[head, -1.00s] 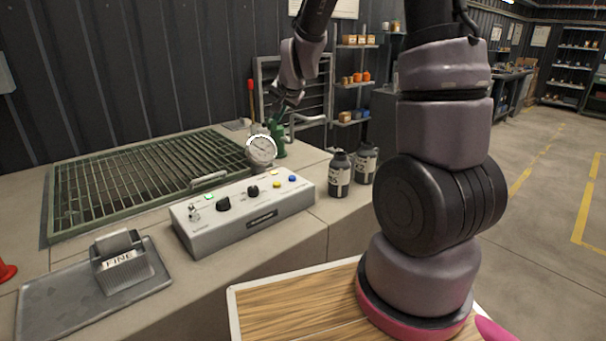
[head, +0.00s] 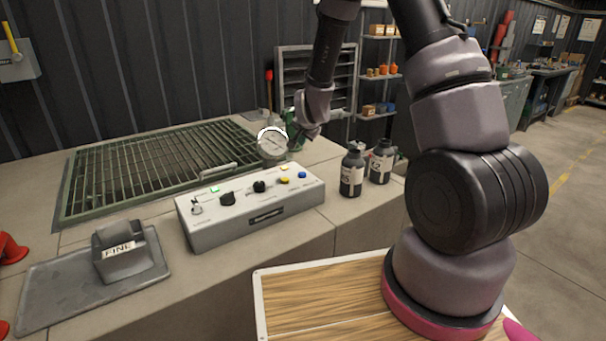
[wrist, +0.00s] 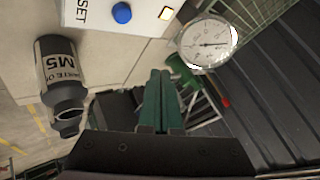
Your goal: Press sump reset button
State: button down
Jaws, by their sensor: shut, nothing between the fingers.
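The white control box (head: 252,220) stands on the concrete ledge. At its right end are a blue button (head: 302,174), a yellow button (head: 284,180) and a lit lamp (head: 284,167). In the wrist view the blue button (wrist: 122,13) sits beside printing ending in "SET", with the lamp (wrist: 166,13) next to it. My gripper (wrist: 159,73) is shut and empty, its green fingers side by side. It is above and behind the box's right end, apart from the buttons. In the head view its fingertips are hard to make out near the gauge.
A round gauge (head: 271,145) stands close behind the box. Two dark bottles (head: 352,172) (head: 381,161) stand right of it. A floor grate (head: 150,170) lies left, and a block marked FINE (head: 120,252) sits at front left. Air above the box is clear.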

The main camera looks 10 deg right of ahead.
aim_at(302, 175)
jog(key=shift+f, duration=0.1)
jog(key=shift+f, duration=4.3)
jog(key=shift+f, duration=0.1)
jog(key=shift+f, duration=0.3)
jog(key=shift+f, duration=0.5)
jog(key=shift+r, duration=0.9)
jog(key=shift+r, duration=0.1)
jog(key=shift+r, duration=2.4)
